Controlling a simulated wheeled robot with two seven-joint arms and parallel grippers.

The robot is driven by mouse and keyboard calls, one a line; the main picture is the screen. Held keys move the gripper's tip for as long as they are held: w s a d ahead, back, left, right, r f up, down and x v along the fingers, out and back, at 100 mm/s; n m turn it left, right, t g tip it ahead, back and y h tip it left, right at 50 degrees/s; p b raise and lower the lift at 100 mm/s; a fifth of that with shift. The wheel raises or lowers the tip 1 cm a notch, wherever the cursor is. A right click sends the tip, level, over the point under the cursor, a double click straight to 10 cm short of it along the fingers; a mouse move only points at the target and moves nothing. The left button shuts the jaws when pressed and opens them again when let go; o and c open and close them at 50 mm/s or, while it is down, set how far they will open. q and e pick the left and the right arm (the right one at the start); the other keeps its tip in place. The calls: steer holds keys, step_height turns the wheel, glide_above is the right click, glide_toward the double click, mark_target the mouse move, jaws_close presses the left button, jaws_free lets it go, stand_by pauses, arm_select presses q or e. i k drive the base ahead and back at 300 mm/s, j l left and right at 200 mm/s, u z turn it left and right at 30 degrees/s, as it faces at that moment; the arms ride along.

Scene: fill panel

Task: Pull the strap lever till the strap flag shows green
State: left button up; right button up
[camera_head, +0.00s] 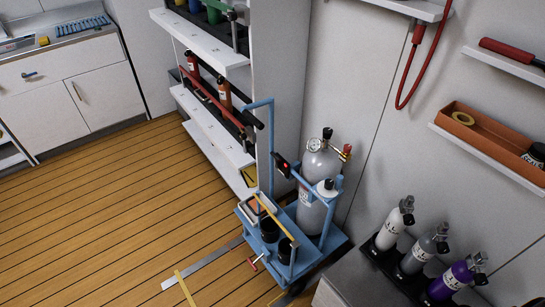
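A blue cart (330,246) stands on the floor against the wall, right of centre. A grey gas cylinder (313,215) with a gauge and brass valve stands upright on it. A blue bar crosses the front of the cylinder. At its left end is a small black fitting with a red patch (282,163), which looks like the strap lever and flag; which part is which is too small to tell. No green shows there. Neither of my grippers is in view.
A white shelf rack (212,128) holding bottles stands close left of the cart. Several small cylinders (412,258) stand in a dark rack at the lower right. A red hose (409,88) hangs on the wall. The wooden floor (110,220) to the left is mostly clear.

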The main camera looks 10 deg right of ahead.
mark_target(277, 158)
steer(key=z, duration=0.8)
steer(key=i+j+z, duration=0.2)
steer(key=j+z, duration=0.25)
steer(key=i+j+z, duration=0.1)
steer(key=j+z, duration=1.2)
steer(key=j, duration=0.05)
